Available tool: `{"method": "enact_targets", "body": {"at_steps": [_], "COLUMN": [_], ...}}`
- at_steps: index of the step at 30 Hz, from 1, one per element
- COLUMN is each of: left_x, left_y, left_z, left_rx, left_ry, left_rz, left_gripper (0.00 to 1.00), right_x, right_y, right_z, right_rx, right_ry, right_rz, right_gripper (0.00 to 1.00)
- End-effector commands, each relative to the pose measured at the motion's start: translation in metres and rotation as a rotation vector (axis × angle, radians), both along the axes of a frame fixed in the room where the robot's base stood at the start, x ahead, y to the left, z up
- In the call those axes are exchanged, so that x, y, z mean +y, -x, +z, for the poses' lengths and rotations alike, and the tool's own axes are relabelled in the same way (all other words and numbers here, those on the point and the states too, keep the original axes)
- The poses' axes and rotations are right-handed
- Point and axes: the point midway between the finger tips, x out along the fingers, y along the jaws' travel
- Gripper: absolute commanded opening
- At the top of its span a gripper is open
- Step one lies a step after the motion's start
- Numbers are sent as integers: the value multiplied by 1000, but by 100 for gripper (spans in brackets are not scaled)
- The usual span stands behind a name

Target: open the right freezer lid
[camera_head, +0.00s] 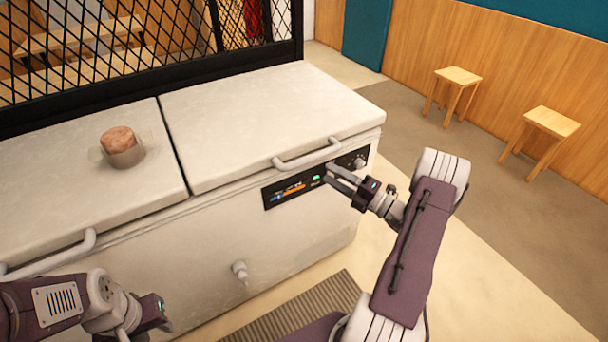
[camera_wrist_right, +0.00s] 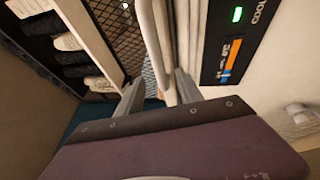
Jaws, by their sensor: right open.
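The right freezer lid (camera_head: 265,115) is white and lies flat and closed on the white chest freezer. Its white bar handle (camera_head: 307,155) is on the front edge, above the control panel (camera_head: 300,187). My right gripper (camera_head: 329,174) is open, just in front of and below the handle's right end. In the right wrist view, the handle (camera_wrist_right: 151,40) runs down toward the space between the open fingers (camera_wrist_right: 160,88); contact cannot be told. My left gripper (camera_head: 158,312) is low at the left, before the freezer front; its fingers are not clear.
The left freezer lid (camera_head: 70,185) is closed, with a container of brown food (camera_head: 119,145) on it. A black mesh screen (camera_head: 150,45) stands behind the freezer. Two wooden stools (camera_head: 458,78) stand by the right wall. A striped mat (camera_head: 300,312) lies on the floor in front.

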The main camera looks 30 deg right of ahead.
Motion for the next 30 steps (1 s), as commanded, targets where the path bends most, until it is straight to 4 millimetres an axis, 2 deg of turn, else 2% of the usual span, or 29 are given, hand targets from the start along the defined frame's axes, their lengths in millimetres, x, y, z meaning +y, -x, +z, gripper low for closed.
{"method": "enact_targets", "body": {"at_steps": [2, 7, 15, 19, 23, 29, 30], "left_x": [0, 0, 0, 0, 0, 0, 0], "left_y": [0, 0, 0, 0, 0, 0, 0], "left_z": [-1, -1, -7, -9, -9, -9, -9], "left_rx": [0, 0, 0, 0, 0, 0, 0], "left_ry": [0, 0, 0, 0, 0, 0, 0], "left_rz": [0, 0, 0, 0, 0, 0, 0], "left_gripper": [36, 36, 36, 36, 36, 36, 36], "right_x": [-11, -7, 19, 28, 31, 31, 31], "right_y": [1, -7, -54, -71, -78, -79, -79], "right_z": [0, 3, 12, 16, 18, 18, 18], "right_rx": [-6, -6, -7, -5, -5, -5, -5], "right_ry": [-37, -39, -35, -36, -36, -36, -36], "right_rz": [-31, -28, -24, -26, -28, -29, -29], "right_gripper": [43, 43, 43, 43, 43, 43, 40]}}
